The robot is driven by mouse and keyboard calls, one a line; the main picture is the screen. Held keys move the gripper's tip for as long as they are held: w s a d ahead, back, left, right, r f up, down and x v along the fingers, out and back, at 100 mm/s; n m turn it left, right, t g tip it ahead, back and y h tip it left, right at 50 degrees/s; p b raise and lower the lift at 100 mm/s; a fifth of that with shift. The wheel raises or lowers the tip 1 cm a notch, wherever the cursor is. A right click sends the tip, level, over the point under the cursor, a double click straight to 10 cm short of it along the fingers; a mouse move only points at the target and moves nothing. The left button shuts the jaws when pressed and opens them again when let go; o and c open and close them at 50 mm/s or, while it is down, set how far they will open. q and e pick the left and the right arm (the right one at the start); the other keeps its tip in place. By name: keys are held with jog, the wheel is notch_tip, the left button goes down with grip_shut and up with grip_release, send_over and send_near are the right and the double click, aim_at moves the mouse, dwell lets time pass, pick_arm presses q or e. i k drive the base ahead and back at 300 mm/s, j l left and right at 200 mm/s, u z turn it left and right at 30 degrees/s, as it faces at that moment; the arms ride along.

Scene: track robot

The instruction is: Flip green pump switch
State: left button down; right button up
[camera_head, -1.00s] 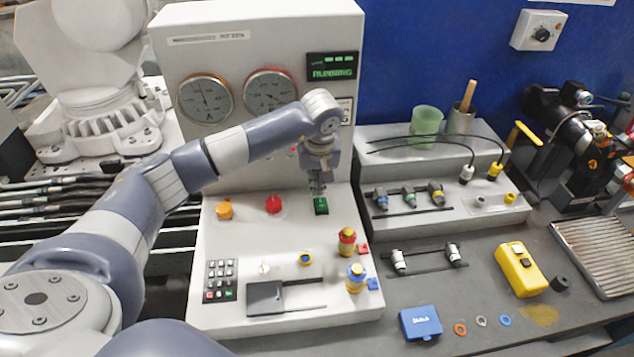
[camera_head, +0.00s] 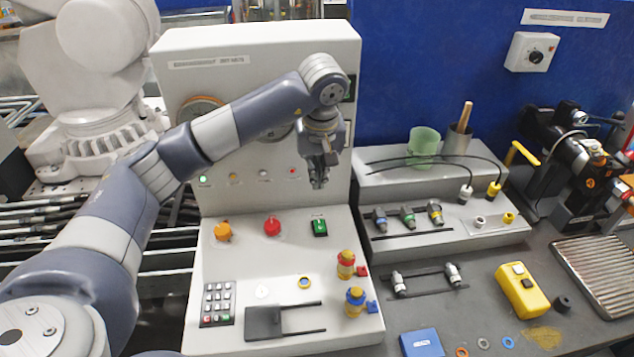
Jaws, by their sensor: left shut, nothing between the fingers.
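The green pump switch (camera_head: 319,227) is a small green rocker on the sloped white panel of the console (camera_head: 210,260), right of a red knob (camera_head: 272,225). My left gripper (camera_head: 319,184) is shut and empty. It hangs above the switch, in front of the console's upright face, and in the picture a clear gap shows between fingertips and switch. My left arm covers most of the two gauges and the display. My right gripper is not in view.
An orange knob (camera_head: 223,231), a keypad (camera_head: 218,303) and red-and-yellow (camera_head: 346,264) and blue-and-yellow (camera_head: 355,301) fittings share the panel. Right of it stand a connector rack (camera_head: 450,235), a green cup (camera_head: 424,143) and a yellow box (camera_head: 523,290).

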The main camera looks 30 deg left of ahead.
aim_at(320, 226)
jog(key=k+l, duration=0.5)
jog(key=k, duration=0.15)
jog(key=k+l, duration=0.5)
jog(key=k, duration=0.2)
